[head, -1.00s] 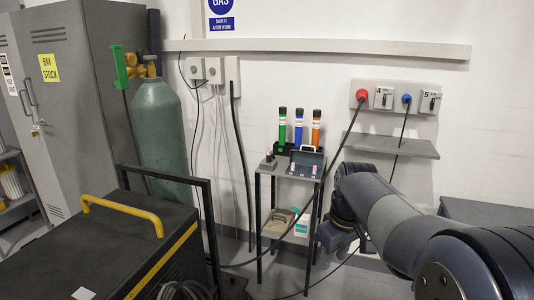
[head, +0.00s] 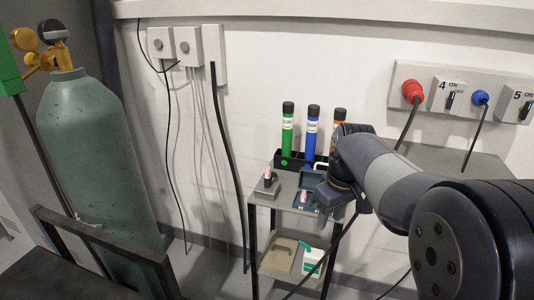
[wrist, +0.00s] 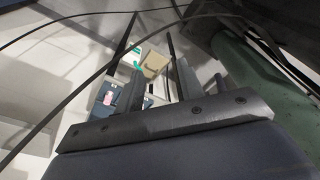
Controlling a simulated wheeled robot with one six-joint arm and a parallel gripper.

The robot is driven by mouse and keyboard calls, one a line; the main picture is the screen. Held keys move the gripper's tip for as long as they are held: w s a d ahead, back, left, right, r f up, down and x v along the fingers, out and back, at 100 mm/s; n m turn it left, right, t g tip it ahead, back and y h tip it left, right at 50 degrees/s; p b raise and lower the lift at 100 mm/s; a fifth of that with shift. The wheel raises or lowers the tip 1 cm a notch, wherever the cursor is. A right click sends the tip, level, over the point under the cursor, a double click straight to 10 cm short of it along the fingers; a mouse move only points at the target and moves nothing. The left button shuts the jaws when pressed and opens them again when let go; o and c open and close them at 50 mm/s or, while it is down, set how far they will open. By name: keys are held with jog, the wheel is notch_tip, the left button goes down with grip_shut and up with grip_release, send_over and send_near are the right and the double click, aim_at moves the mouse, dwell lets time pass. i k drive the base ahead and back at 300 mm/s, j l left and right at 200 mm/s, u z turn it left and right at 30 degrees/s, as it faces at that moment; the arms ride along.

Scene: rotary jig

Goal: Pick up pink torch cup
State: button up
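Two small pink cups show in the head view on a small stand. One pink cup (head: 268,172) stands on a small grey block (head: 266,187) at the stand's left. The other pink cup (head: 304,195) is in a blue open case (head: 309,182) to its right.
The stand (head: 258,201) has a lower shelf with a tan item (head: 279,254) and a white-green bottle (head: 312,262). Green and blue tubes (head: 313,135) stand behind the case, an orange one partly hidden. A gas cylinder (head: 98,160) is at left. Cables hang around the stand.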

aim_at(267, 172)
jog(key=i+u, duration=0.2)
jog(key=i, duration=0.2)
jog(key=i+l+u, duration=0.15)
jog(key=i, duration=0.25)
jog(key=i+l+u, duration=0.2)
jog(key=i, duration=0.2)
